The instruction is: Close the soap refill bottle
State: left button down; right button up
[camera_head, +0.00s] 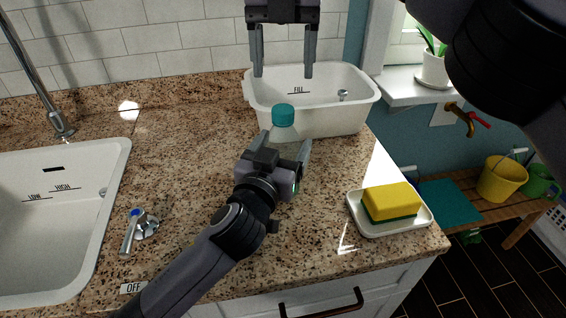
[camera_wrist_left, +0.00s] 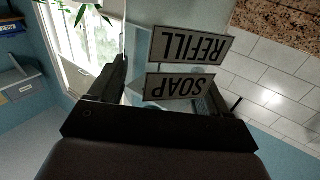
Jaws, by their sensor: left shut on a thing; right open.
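The soap refill bottle (camera_head: 283,129) is clear with a teal cap (camera_head: 283,114) at its top. It stands upright on the granite counter, in front of the white basin. My left gripper (camera_head: 287,147) is shut on the bottle's body from the near side. In the left wrist view the bottle (camera_wrist_left: 188,62) fills the space between the fingers, its SOAP REFILL label upside down. My right gripper (camera_head: 284,60) is open and empty, pointing down above and behind the cap. I cannot tell whether the cap is fully seated.
A white basin (camera_head: 262,98) marked FILL stands behind the bottle. A yellow sponge (camera_head: 391,201) lies on a white dish (camera_head: 365,221) at the right front. A sink (camera_head: 112,195) and a tap handle (camera_head: 129,232) are at the left. The counter between is clear.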

pick_arm(q)
grip_release()
jog(key=shift+s, duration=0.1)
jog(key=b+v, duration=0.1)
jog(key=v, duration=0.6)
dwell(0.6)
